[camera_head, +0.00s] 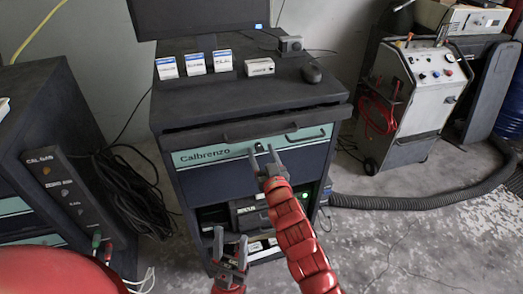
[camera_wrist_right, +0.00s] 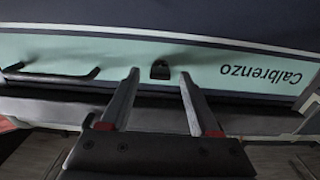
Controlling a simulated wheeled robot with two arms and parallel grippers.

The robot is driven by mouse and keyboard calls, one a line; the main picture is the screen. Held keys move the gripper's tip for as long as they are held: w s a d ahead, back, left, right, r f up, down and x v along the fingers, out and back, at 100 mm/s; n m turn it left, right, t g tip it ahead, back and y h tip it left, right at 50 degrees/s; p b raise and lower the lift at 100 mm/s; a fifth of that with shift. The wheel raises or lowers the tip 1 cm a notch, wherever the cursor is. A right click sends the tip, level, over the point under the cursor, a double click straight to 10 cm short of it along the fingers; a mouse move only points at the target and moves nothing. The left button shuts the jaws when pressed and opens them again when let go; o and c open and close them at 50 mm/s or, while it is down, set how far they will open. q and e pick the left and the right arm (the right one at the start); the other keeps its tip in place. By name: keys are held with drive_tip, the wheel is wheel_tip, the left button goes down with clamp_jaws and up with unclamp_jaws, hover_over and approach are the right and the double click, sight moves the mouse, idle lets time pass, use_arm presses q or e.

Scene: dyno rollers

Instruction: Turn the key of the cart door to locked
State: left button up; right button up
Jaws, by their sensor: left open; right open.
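The dark cart (camera_head: 185,115) has a pale teal front band (camera_head: 215,150) lettered "Calbrenzo". A small dark key or lock piece (camera_head: 258,146) sits on this band and also shows in the right wrist view (camera_wrist_right: 160,70). Its turned position is too small to tell. My right gripper (camera_head: 262,153) is open in front of it. In the right wrist view my gripper's fingertips (camera_wrist_right: 159,76) stand on either side of the key, apart from it. My left gripper (camera_head: 231,236) is open and empty, low in front of the cart's shelves.
A bar handle (camera_head: 305,133) is on the band right of the key. A dark cabinet (camera_head: 45,110) stands left. A grey machine (camera_head: 410,95) and a thick hose (camera_head: 420,204) are right.

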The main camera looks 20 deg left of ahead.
drive_tip(key=shift+w+a, duration=0.15)
clamp_jaws()
idle(0.4)
